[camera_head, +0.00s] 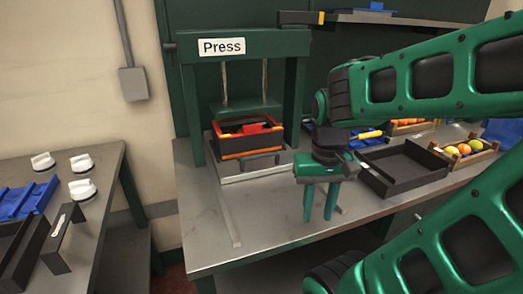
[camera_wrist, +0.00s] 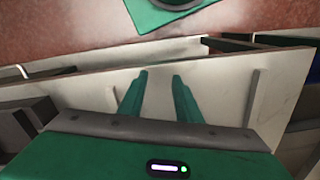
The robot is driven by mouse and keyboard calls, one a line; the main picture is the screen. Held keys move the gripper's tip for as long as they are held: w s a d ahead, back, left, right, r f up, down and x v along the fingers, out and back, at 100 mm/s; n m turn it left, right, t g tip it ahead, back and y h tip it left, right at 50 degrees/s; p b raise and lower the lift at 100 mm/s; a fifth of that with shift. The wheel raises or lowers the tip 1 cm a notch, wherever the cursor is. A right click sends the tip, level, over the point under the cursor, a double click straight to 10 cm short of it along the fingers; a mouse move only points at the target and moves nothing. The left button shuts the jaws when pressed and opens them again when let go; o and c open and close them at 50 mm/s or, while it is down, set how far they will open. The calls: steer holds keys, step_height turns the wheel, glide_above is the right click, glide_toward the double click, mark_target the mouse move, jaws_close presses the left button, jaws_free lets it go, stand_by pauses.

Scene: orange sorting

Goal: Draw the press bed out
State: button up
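The press (camera_head: 246,46) is a green frame with a "Press" sign, standing on the metal table. A black and orange-red box (camera_head: 247,141) sits on the bed. My gripper (camera_head: 319,215) points down over the table, to the right of and in front of the bed, apart from the handle. Its green fingers are apart and empty, and they also show in the wrist view (camera_wrist: 158,92). The bed is not clearly identifiable in the wrist view.
A black open tray (camera_head: 403,170) lies right of my gripper, with a wooden crate of fruit (camera_head: 462,152) beyond it. A rail (camera_head: 224,212) runs forward from the press. A side table (camera_head: 100,165) at left holds white knobbed items and blue trays.

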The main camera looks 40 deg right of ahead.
steer(key=shift+s+r, duration=0.15)
steer(key=shift+s, duration=0.15)
steer(key=w+d+r+n+t, duration=0.1)
steer(key=w+r+n, duration=0.35)
steer(key=w, duration=0.25)
steer(key=w+d+r+n, duration=0.1)
steer(key=w+r+n, duration=0.2)
steer(key=w+n, duration=0.3)
steer(key=n+t, duration=0.1)
steer(key=n, duration=1)
glide_toward(260, 156)
steer(key=shift+h, duration=0.4)
steer(key=f, duration=0.2)
steer(key=w+f, duration=0.1)
steer(key=f, duration=0.4)
steer(key=shift+w+a+f, duration=0.1)
steer(key=shift+w+f, duration=0.25)
jaws_close()
